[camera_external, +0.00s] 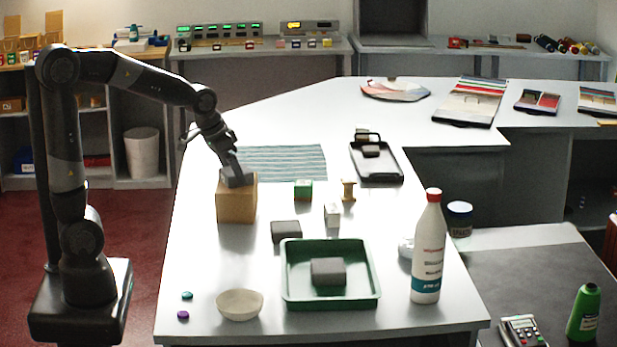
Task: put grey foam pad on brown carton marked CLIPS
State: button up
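A brown carton (237,204) stands on the left part of the white counter; no marking on it can be read from here. My gripper (233,165) points down over the carton and appears shut on a grey foam pad (238,179). The pad is at the carton's top and looks slightly tilted; I cannot tell whether it rests on it. Other grey pads are in view: one on the counter (286,231), one in the green tray (328,272) and a smaller one in the black tray (371,151).
Right of the carton are a green box (303,190), a spool (348,190) and a small white box (332,215). A striped cloth (285,162) lies behind. A cream bowl (240,305) and a tall white bottle (428,248) stand in front.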

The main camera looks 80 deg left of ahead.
jog(key=shift+r, duration=0.1)
jog(key=shift+r, duration=0.25)
jog(key=v, duration=1.2)
jog(key=s+d+f+m, duration=0.1)
jog(key=s+d+f, duration=0.1)
jog(key=d, duration=0.4)
jog(key=s+d+f+m+t+h, duration=0.1)
jog(key=s+d+f+m, duration=0.1)
jog(key=d, duration=0.4)
jog(key=s+d+f+m, duration=0.1)
jog(key=s+d+f, duration=0.2)
jog(key=s+d, duration=0.3)
jog(key=shift+d+f+h, duration=0.35)
jog(key=shift+d+h, duration=0.05)
jog(key=shift+d, duration=0.2)
